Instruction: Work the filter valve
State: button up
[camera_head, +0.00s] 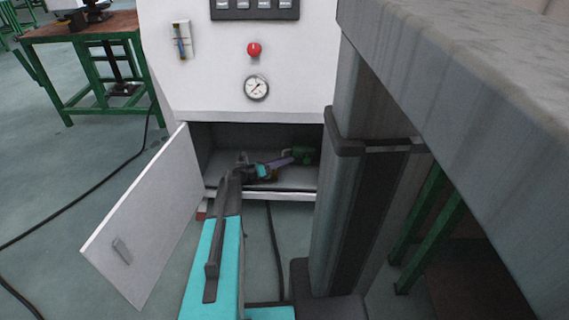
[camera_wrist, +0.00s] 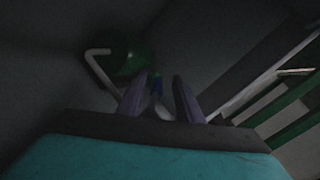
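My gripper (camera_head: 287,159) reaches into the dark open compartment (camera_head: 225,140) at the bottom of the white cabinet. A green rounded body (camera_wrist: 125,54) with a pale bent pipe (camera_wrist: 96,58) lies just ahead and left of the fingers. The green body also shows in the head view (camera_head: 305,153), at the fingertips.
The compartment's white door (camera_head: 145,220) stands open at the left. A green-framed bench (camera_head: 90,28) is at the back left. A black cable (camera_head: 100,185) lies on the floor.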

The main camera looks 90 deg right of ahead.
jog(key=r+p, duration=0.1)
jog(key=r, duration=0.2)
jog(key=shift+a+r, duration=0.15)
jog(key=shift+a, duration=0.05)
jog(key=w+a+r+p, duration=0.1)
jog(key=w+a+p, duration=0.1)
jog(key=a, duration=1.3)
jog(key=shift+w+a+p, duration=0.15)
jog(key=shift+a+p, duration=0.1)
jog(key=shift+p, duration=0.45)
